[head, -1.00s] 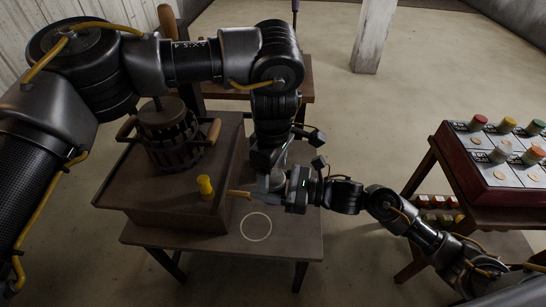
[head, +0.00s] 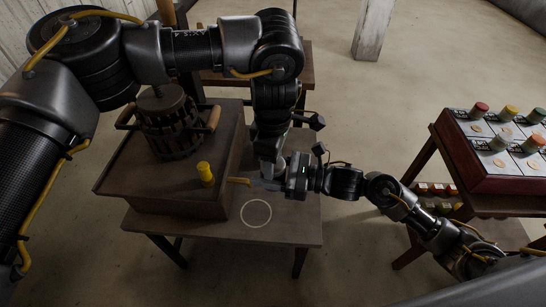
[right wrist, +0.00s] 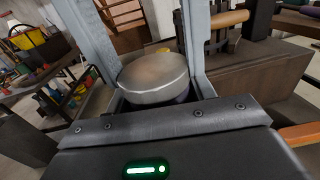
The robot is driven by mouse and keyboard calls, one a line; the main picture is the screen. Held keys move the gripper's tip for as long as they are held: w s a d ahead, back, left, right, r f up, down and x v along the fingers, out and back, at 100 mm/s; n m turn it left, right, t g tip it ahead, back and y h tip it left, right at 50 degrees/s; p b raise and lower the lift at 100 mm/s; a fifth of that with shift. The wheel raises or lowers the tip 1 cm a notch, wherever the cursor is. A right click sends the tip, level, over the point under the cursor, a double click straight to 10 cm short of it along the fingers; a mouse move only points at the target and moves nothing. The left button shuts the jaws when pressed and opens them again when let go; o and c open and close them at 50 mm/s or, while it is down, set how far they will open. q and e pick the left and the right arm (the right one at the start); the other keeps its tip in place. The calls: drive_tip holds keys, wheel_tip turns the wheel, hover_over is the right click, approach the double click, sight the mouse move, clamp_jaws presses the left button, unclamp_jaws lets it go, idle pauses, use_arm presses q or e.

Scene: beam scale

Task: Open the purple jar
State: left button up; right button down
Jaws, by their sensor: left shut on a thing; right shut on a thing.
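The purple jar shows in the right wrist view as a thin purple strip (right wrist: 183,98) under a round silver lid (right wrist: 152,77). Most of its body is hidden behind my right gripper's housing. In the head view my grippers cover the jar. My left gripper (head: 268,172) comes down from above, and its grey fingers appear to stand on both sides of the lid. My right gripper (head: 272,184) reaches in from the right at jar height, shut on the jar below the lid. I cannot tell whether the lid is loose from the jar.
A wooden box (head: 115,185) on the low table (head: 295,228) carries a slatted press (head: 172,125) and a yellow cylinder (head: 205,173). A pale ring (head: 241,214) marks clear tabletop in front. A red-edged board (head: 462,160) with several coloured jars stands on a right-hand table.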

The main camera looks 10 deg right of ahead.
use_arm(q)
drive_tip(key=n, duration=0.4)
drive_tip(key=shift+n, duration=0.4)
drive_tip(key=n, duration=0.6)
drive_tip(key=shift+r+n, duration=0.1)
drive_tip(key=shift+n, duration=0.2)
drive_tip(key=o, duration=1.1)
drive_tip(key=shift+c, duration=0.2)
drive_tip(key=shift+s+d, duration=0.1)
drive_tip(key=shift+s+d, duration=0.1)
